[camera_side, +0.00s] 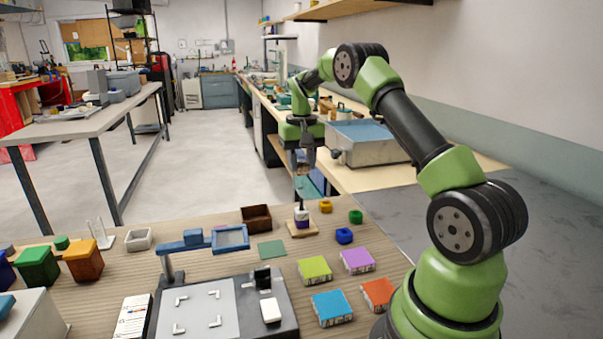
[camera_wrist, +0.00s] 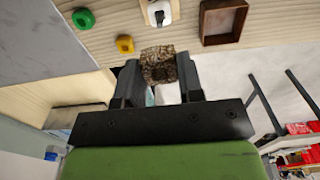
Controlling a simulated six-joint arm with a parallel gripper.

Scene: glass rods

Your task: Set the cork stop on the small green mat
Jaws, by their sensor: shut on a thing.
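My gripper (camera_wrist: 160,84) is shut on a speckled brown cork block, the cork stop (camera_wrist: 158,55), which shows between its two fingers in the wrist view. The small green mat (camera_side: 272,250) lies flat on the table, bare, to the left of and nearer than the stand. The wrist view does not show the mat.
A brown open box (camera_side: 257,218) is behind the mat. A blue frame on an arm (camera_side: 230,238) stands left of it. Yellow (camera_side: 325,206), green (camera_side: 355,216) and blue (camera_side: 344,236) pieces lie right.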

